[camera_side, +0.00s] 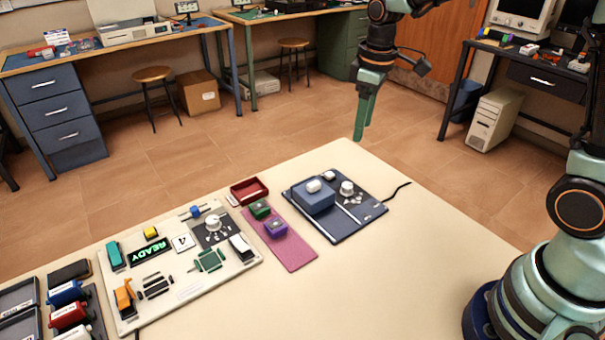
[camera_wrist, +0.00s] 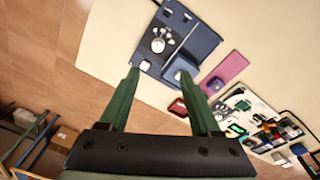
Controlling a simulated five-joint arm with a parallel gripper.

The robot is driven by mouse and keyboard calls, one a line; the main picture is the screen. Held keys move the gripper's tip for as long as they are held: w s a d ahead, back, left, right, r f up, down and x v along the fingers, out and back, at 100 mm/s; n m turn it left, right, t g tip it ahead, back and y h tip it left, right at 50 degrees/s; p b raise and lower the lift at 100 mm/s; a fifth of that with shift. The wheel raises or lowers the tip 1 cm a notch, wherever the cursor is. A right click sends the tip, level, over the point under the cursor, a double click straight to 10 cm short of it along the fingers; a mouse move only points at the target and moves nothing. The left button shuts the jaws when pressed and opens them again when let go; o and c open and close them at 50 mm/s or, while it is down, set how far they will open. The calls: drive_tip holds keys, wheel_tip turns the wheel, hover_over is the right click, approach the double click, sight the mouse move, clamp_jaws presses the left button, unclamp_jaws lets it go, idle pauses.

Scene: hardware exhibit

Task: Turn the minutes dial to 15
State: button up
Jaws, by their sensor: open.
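A white dial (camera_side: 347,188) with small pale marks beside it sits on a dark blue panel (camera_side: 350,222); it also shows in the wrist view (camera_wrist: 158,44). Another white dial (camera_side: 213,224) sits on a dark plate of the cream board (camera_side: 190,292) to the left. The lettering is too small to tell which is the minutes dial or where either points. My gripper (camera_side: 363,130) is raised well above and beyond the table's far edge, pointing down, empty and apart from both dials. Its green fingers (camera_wrist: 159,76) are spread in the wrist view.
A blue box (camera_side: 313,200) with a white top piece stands beside the panel's dial. A red tray (camera_side: 249,191) and a pink mat (camera_side: 294,252) with green (camera_side: 260,209) and purple (camera_side: 276,228) blocks lie between panel and board. The table's front right is clear.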

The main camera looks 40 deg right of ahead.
drive_tip(key=n+g, duration=0.1)
drive_tip(key=n, duration=0.1)
approach(348, 185)
wheel_tip(348, 185, down, 8)
drive_tip(key=shift+w+f, duration=0.1)
drive_tip(key=shift+f, duration=0.15)
drive_tip(key=shift+c, duration=0.3)
clamp_jaws()
